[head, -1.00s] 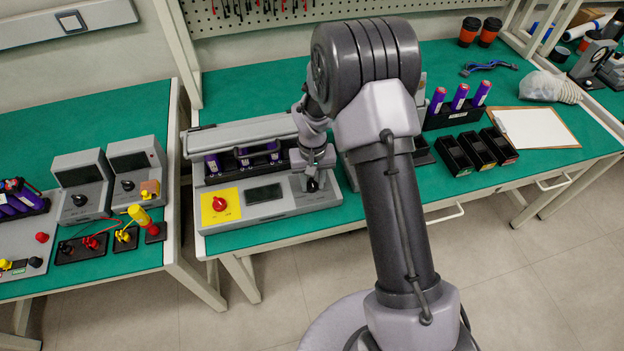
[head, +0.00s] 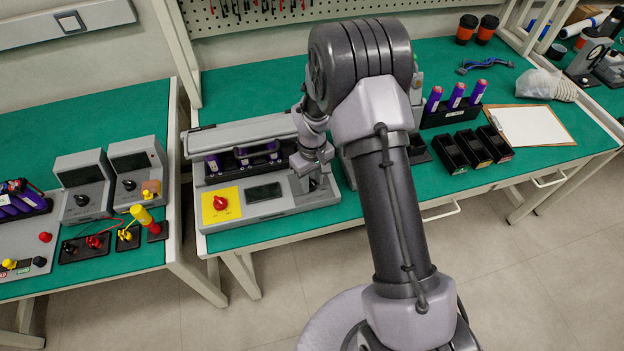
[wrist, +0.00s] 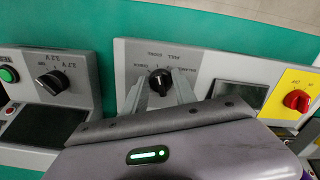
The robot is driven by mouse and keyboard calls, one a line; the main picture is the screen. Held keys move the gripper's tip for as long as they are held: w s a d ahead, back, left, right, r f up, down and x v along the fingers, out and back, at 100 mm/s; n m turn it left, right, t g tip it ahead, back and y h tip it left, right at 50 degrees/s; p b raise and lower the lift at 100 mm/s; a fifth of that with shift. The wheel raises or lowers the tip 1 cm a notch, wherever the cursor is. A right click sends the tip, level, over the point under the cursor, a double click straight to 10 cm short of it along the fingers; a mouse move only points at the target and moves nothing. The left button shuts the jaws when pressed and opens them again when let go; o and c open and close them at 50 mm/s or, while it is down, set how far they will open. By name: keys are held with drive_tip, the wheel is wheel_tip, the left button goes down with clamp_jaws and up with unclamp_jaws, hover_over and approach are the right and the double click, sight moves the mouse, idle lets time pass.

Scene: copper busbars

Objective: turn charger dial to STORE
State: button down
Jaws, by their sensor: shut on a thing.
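The charger (head: 285,208) is a grey unit at the left end of the middle bench, with several purple cells in its bay. Its black dial (wrist: 160,76) shows in the wrist view, on the grey panel beside the dark display, with small inverted labels around it. I cannot read the labels or the pointer surely. My gripper (wrist: 160,86) has one finger on each side of the dial and is shut on it.
A red knob on a yellow plate (head: 221,205) sits left of the display (head: 263,193) on the charger. Another grey unit with a black knob (wrist: 50,83) stands beside it in the wrist view. Black bins (head: 472,148) lie to the right.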

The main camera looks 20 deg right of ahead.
sight(312, 183)
drive_tip(key=c, duration=1)
unclamp_jaws()
wheel_tip(312, 183, up, 18)
drive_tip(key=p, duration=0.5)
drive_tip(key=shift+f+p, duration=0.25)
drive_tip(key=shift+p, duration=0.05)
